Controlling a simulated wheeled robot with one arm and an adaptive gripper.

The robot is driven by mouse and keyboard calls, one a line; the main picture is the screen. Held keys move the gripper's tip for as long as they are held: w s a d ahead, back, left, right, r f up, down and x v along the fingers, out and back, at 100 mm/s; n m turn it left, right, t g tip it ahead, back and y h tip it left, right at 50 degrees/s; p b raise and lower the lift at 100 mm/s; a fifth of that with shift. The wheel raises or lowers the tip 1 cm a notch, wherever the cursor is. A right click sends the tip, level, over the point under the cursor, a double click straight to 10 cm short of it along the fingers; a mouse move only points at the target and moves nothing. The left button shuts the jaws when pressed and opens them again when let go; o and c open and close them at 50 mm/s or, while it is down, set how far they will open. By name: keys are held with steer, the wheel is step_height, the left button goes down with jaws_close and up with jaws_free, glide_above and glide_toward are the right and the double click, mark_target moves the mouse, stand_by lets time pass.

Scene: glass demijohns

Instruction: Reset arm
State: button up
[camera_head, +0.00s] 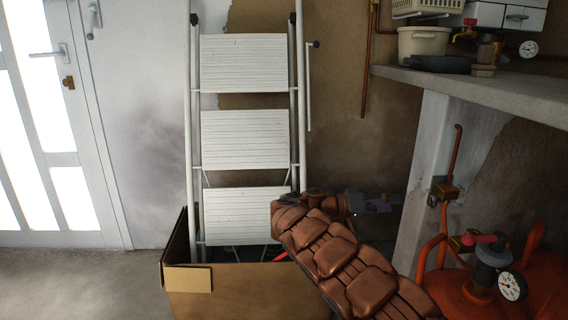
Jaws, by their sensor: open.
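My arm (340,252), in brown segmented padding, reaches from the lower right up to the middle of the head view. A darker part of it (335,203) shows behind its upper end. No gripper fingers can be made out. No glass demijohn can be made out either.
An open cardboard box (245,290) stands in front, partly behind my arm. A white stepladder (245,137) leans behind it. A shelf (480,90) with containers juts out at right, above a red tank (455,285) with a gauge (510,286). A door (45,130) and clear floor (80,285) are at left.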

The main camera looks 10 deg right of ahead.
steer(key=s+d+r+n+g+y+p, duration=0.1)
steer(key=s+d+r+g+y+p, duration=0.15)
steer(key=s+r+p, duration=1.05)
steer(key=s+d+r+g+y+p, duration=0.1)
steer(key=s+r+y+p, duration=0.3)
steer(key=s+r+p, duration=0.9)
steer(key=s+a+r+n+t+y+p, duration=0.1)
steer(key=s+a+r+n+y+p, duration=0.1)
steer(key=s+a+r+p, duration=0.3)
steer(key=s+a+r+n+t+y+p, duration=0.1)
steer(key=s+a+r+n+y+p, duration=0.2)
steer(key=s+a+p, duration=0.6)
steer(key=s+a+r+n+t+y+p, duration=0.1)
steer(key=s+a+r+n+y+p, duration=0.1)
steer(key=s+a+r+y+p, duration=0.4)
steer(key=s+a+p, duration=0.1)
steer(key=a+p, duration=0.2)
steer(key=shift+s+a+r, duration=0.3)
steer(key=shift+s+r, duration=0.1)
